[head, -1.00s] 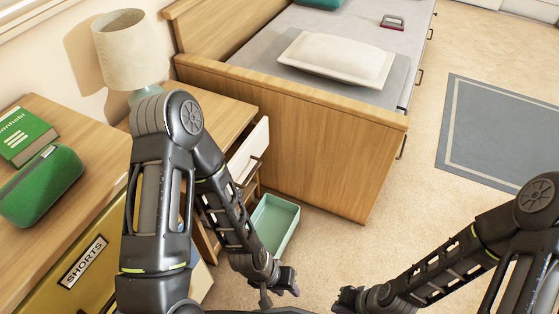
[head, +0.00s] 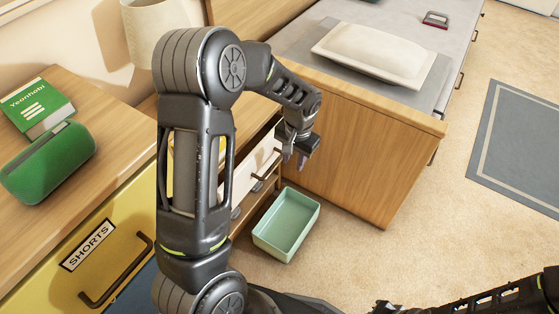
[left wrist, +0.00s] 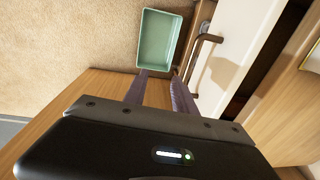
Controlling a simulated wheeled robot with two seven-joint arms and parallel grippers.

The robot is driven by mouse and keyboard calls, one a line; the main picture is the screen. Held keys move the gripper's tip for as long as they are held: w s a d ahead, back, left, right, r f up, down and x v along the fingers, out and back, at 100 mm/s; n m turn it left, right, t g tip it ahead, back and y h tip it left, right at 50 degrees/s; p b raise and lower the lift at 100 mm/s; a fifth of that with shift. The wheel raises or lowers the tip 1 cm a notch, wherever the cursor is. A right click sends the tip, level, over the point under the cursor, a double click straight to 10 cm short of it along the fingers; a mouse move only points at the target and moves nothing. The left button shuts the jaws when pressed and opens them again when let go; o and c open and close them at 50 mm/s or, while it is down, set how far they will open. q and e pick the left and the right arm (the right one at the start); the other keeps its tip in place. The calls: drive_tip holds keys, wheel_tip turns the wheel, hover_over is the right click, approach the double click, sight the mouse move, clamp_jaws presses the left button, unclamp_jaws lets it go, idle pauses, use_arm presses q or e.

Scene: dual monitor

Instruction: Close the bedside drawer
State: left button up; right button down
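The bedside drawer (head: 248,165) has a white front with a dark bar handle (head: 267,164). It stands pulled out of the wooden bedside table and is partly hidden behind my left arm. In the left wrist view the white drawer front (left wrist: 243,40) and its handle (left wrist: 203,52) are at the upper right, just beyond the fingers. My left gripper (head: 304,158) points down in front of the drawer, right of the handle and apart from it. Its two fingers (left wrist: 157,75) are spread with nothing between them. My right gripper (head: 383,307) is at the bottom edge, barely visible.
A green open bin (head: 287,226) stands on the floor below the drawer. The wooden bed end (head: 355,150) is close behind and right of my left gripper. A yellow drawer labelled SHORTS (head: 75,262) is at the lower left.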

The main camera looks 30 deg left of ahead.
sight(276, 165)
use_arm(q)
drive_tip(key=shift+g+y, duration=0.3)
drive_tip(key=shift+y, duration=0.3)
drive_tip(key=a+r, duration=0.1)
drive_tip(key=a, duration=0.1)
drive_tip(key=a+r, duration=0.2)
drive_tip(key=shift+s+a+r, duration=0.1)
drive_tip(key=shift+s+r, duration=0.05)
drive_tip(key=shift+r, duration=0.05)
drive_tip(key=f, duration=0.2)
drive_tip(key=a+f+b, duration=0.1)
drive_tip(key=f, duration=0.2)
drive_tip(key=f+b, duration=0.1)
drive_tip(key=f, duration=0.1)
drive_tip(key=shift+a+f, duration=0.2)
drive_tip(key=shift+f, duration=0.2)
clamp_jaws()
idle(0.5)
